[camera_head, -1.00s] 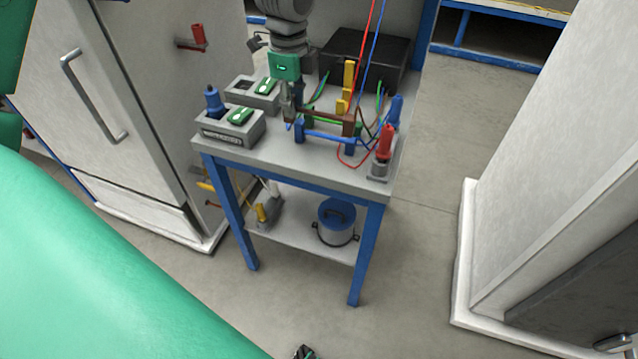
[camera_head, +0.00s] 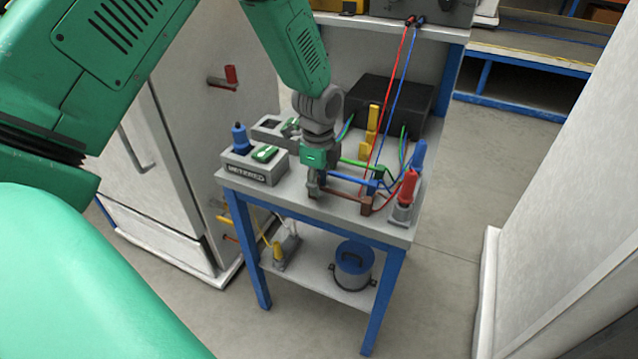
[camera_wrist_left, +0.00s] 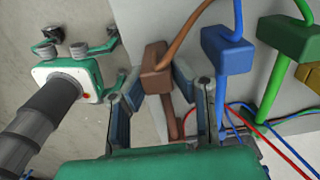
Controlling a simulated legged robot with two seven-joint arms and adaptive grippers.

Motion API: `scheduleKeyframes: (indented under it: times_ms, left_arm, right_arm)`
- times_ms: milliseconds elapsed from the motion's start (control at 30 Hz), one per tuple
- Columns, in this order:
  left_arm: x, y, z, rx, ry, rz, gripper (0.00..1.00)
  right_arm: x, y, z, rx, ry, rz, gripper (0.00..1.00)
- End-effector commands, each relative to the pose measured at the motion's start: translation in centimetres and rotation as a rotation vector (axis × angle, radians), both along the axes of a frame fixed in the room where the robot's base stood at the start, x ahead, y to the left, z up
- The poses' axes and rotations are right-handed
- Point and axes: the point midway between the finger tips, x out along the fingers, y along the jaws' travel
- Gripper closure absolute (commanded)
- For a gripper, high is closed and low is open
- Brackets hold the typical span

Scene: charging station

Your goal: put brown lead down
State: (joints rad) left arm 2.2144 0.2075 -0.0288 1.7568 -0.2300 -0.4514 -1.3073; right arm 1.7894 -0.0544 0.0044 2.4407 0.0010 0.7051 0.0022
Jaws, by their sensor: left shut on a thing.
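The brown lead (camera_head: 347,196) reaches from my left gripper to a dark brown upright piece near the front edge of the bench. My left gripper (camera_head: 313,193) is low at the bench's front edge, shut on the lead's near end. In the left wrist view, its brown plug (camera_wrist_left: 157,60) sits between the fingertips, with a brown cable rising to the right. Whether the plug touches the bench top is unclear. My right gripper (camera_wrist_left: 77,50) shows at the left of the wrist view, its fingers apart and empty, away from the bench.
Blue plug (camera_wrist_left: 228,50) and green plug (camera_wrist_left: 290,38) stand beside the brown one. Grey holders (camera_head: 253,172) are at left, and a black box (camera_head: 400,103) is behind. Red and blue cables hang over the bench.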

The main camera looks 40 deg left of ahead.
Motion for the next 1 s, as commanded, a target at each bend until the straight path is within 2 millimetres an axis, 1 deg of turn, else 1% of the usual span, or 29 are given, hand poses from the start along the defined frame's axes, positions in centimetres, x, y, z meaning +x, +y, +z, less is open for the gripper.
scheduleKeyframes:
  times_ms: [200,233,267,567,667,767,867,1000]
  left_arm:
    - [-0.1,0.1,-0.2,-0.001,0.001,0.000,1.00]
    - [0.0,0.0,-0.2,0.000,0.000,0.000,0.69]
    - [0.0,0.0,-0.2,0.000,0.000,0.000,0.58]
    - [0.0,-0.1,0.0,0.002,0.000,-0.001,0.58]
    - [0.0,-0.1,0.5,0.001,-0.002,0.000,0.58]
    - [0.1,0.0,1.8,0.000,-0.003,-0.001,0.58]
    - [0.1,0.0,3.8,-0.001,-0.004,-0.001,0.58]
    - [0.1,0.0,7.0,-0.001,-0.004,0.001,0.58]
  right_arm:
    - [0.0,0.0,0.0,0.000,0.000,0.000,0.60]
    - [0.0,0.0,0.0,0.000,0.000,0.000,0.60]
    - [0.0,0.0,0.0,0.000,0.000,0.000,0.60]
    - [0.0,0.0,0.0,0.000,0.000,0.000,0.60]
    - [0.0,0.0,0.1,0.000,0.000,0.000,0.60]
    - [0.0,0.0,0.2,0.000,0.000,0.000,0.60]
    - [0.0,0.0,0.4,0.000,0.000,0.000,0.60]
    - [0.0,0.0,0.8,0.000,0.000,0.000,0.60]
